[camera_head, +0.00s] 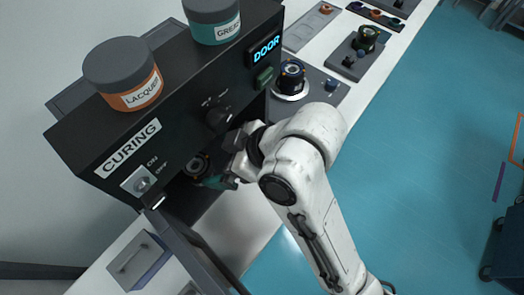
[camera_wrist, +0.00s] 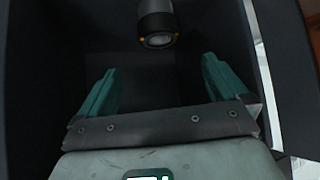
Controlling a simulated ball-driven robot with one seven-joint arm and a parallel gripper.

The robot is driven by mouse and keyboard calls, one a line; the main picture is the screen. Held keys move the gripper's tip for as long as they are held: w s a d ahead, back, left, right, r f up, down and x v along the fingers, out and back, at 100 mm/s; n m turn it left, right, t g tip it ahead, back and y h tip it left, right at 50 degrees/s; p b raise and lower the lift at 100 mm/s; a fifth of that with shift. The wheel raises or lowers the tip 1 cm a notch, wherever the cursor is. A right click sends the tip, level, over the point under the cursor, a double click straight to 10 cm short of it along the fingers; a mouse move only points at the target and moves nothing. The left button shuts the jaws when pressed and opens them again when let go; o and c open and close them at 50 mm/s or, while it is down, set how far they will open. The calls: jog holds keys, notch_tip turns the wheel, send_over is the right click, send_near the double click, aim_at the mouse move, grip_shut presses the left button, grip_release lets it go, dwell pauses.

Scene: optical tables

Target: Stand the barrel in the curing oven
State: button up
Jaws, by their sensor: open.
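The curing oven (camera_head: 95,150) is a black box with a CURING label, and its door (camera_head: 200,258) hangs open at lower left. A dark barrel (camera_head: 197,165) with a ringed end stands inside the oven, seemingly upright, partly in shadow. The wrist view shows the barrel (camera_wrist: 156,22) at the top, beyond my fingertips. My gripper (camera_head: 213,181) reaches into the oven mouth beside the barrel. In the wrist view my gripper (camera_wrist: 158,66) has its teal fingers wide apart with nothing between them. The barrel's foot is hard to make out.
LACQUER (camera_head: 125,75) and GREASE (camera_head: 212,18) jars sit on the oven. A front knob (camera_head: 217,117) and a switch (camera_head: 142,182) stick out. Right of the oven, a ringed dark part (camera_head: 291,76) stands on a plate.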

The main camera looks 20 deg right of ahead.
jog(key=s+d+f+m+g+h, duration=0.1)
jog(key=s+d+f+m, duration=0.3)
jog(key=d, duration=0.4)
jog(key=s+d+f+m+g+h, duration=0.1)
jog(key=s+d+f+m+h, duration=0.3)
jog(key=s+d+f, duration=0.3)
jog(key=s+d+f+m+g+h, duration=0.2)
jog(key=s+d+f, duration=0.4)
jog(key=d, duration=0.5)
jog(key=shift+s+d+f+m+h, duration=0.2)
jog(key=shift+s+f+m+h, duration=0.1)
jog(key=shift+s+m, duration=0.6)
